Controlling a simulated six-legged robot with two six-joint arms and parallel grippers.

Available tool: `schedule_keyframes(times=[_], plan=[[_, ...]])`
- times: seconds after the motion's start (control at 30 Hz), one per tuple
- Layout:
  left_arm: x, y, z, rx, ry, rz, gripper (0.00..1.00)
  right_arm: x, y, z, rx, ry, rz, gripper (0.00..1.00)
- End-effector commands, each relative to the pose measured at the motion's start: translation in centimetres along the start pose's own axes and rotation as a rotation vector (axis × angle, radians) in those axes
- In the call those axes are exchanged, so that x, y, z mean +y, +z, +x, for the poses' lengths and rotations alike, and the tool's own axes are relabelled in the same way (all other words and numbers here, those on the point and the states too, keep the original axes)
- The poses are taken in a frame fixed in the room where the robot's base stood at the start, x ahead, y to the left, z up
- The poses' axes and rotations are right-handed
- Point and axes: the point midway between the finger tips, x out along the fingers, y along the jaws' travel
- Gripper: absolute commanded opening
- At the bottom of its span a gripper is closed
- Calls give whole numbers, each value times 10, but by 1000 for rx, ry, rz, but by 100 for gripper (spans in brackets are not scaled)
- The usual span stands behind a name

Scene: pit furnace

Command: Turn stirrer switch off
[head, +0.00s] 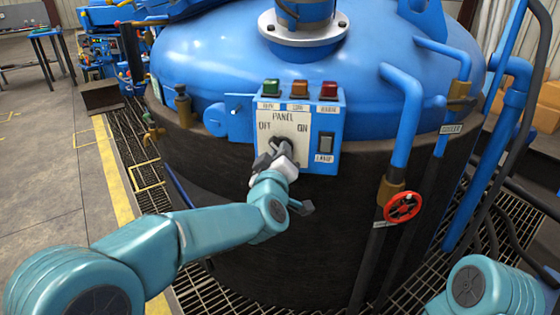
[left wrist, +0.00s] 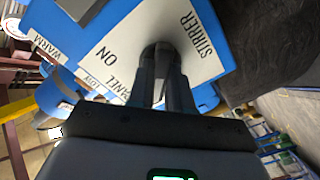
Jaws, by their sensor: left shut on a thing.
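The control panel (head: 309,160) is a blue box on the front of the big blue vessel. Its white plate (head: 297,122) reads PANEL, with OFF at left and ON at right. The dark stirrer switch knob (head: 283,142) sits low on this plate. My left gripper (head: 273,156) is at the knob and shut on it, covering much of it. In the left wrist view both fingers (left wrist: 165,82) close around the dark knob (left wrist: 160,52), beside the words ON and STIRRER. Which way the knob points is hard to tell. My right gripper is out of view.
Green (head: 271,88), amber (head: 300,88) and red (head: 329,88) lamps top the panel. A lamp rocker switch (head: 326,143) is right of the plate. A red valve wheel (head: 402,207) and blue pipes (head: 404,125) stand further right. Grating (head: 235,291) surrounds the vessel.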

Motion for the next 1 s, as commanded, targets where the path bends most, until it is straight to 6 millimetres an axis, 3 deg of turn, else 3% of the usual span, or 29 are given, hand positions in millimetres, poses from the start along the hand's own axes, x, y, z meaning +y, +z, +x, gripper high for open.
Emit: schedule_keyframes(times=[0.67,0.7,0.73,1.0], plan=[[0,1,0,-3,-1,-55,0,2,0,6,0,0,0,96],[0,1,0,-3,-1,-55,32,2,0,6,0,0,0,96],[0,1,0,-3,-1,-55,42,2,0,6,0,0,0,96],[0,0,0,-1,0,-53,45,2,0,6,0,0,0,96]])
